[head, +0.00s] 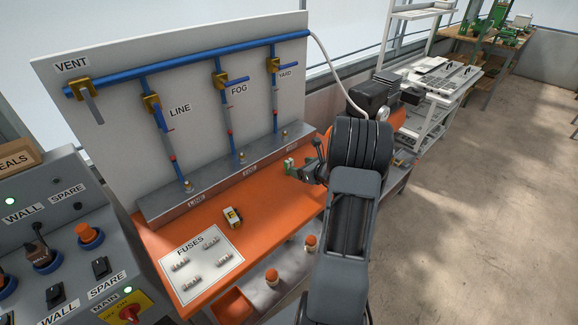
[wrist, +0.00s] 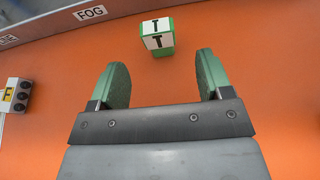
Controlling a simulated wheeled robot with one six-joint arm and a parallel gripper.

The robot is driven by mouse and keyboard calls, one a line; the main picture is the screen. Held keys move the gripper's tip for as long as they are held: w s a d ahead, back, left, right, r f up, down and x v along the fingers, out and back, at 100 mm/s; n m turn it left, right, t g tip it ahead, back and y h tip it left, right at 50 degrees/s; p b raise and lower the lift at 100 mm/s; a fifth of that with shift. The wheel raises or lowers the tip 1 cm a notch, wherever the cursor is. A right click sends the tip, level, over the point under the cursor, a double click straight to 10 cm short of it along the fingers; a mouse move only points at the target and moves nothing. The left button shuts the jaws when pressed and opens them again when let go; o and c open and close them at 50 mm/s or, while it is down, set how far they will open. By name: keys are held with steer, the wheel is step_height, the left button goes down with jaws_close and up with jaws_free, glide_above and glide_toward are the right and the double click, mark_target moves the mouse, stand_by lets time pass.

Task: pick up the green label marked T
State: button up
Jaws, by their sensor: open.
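The green label (wrist: 157,36) is a small green block with white faces marked with a black T. It stands on the orange bench top in the wrist view, ahead of my gripper (wrist: 161,66) and roughly centred between its fingers. The two green-padded fingers are spread wide with nothing between them, and the label is beyond their tips, apart from them. In the head view my gripper is over the right part of the bench, and a small green patch shows at its end. I cannot tell there whether it is label or finger pad.
A small white box with a yellow face (head: 232,217) lies on the bench, left of my gripper. A grey ledge (head: 215,178) with pipe fittings runs behind. A white FUSES card (head: 200,262) lies front left. Orange surface around the label looks clear.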

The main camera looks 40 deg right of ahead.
mark_target(291, 165)
steer(key=shift+p+x, duration=0.75)
steer(key=shift+x, duration=3.2)
steer(key=shift+f, duration=0.15)
steer(key=shift+s, duration=0.1)
steer(key=c, duration=1)
